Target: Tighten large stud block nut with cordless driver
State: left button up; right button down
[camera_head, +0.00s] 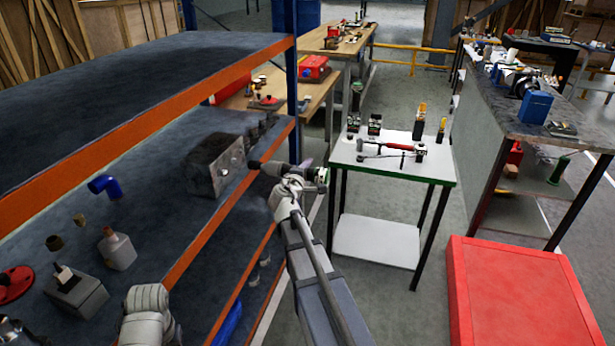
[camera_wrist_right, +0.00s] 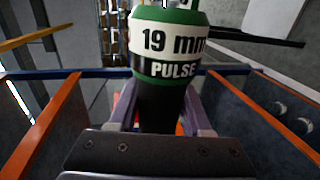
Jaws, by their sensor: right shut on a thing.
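The cordless driver (camera_head: 268,168) has a dark body and a green end, and it lies level with its nose pointing left. My right gripper (camera_head: 293,181) is shut on it. In the right wrist view, the driver (camera_wrist_right: 168,45) stands between the fingers of my right gripper (camera_wrist_right: 160,112) and reads "19 mm PULSE". The large dark stud block (camera_head: 213,165) sits on the middle shelf, with round fittings on its right face. The driver's nose is close to that face; I cannot tell whether it touches. The nut cannot be made out clearly.
The blue shelf (camera_head: 150,215) has an orange front edge and an upper deck above the block. A blue elbow pipe (camera_head: 104,185) and several small parts stand to the left. A white tool table (camera_head: 395,160) and a red cabinet (camera_head: 515,290) stand to the right.

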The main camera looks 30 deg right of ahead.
aim_at(288, 167)
dwell(0.4)
jog(key=shift+w+a, duration=1.5)
jog(key=shift+w, duration=0.25)
jog(key=shift+w+a+r, duration=0.1)
jog(key=shift+w+a, duration=0.6)
jog(key=shift+w, duration=0.1)
dwell(3.0)
dwell(0.7)
jog(key=shift+s+d, duration=1.85)
jog(key=shift+s, duration=0.3)
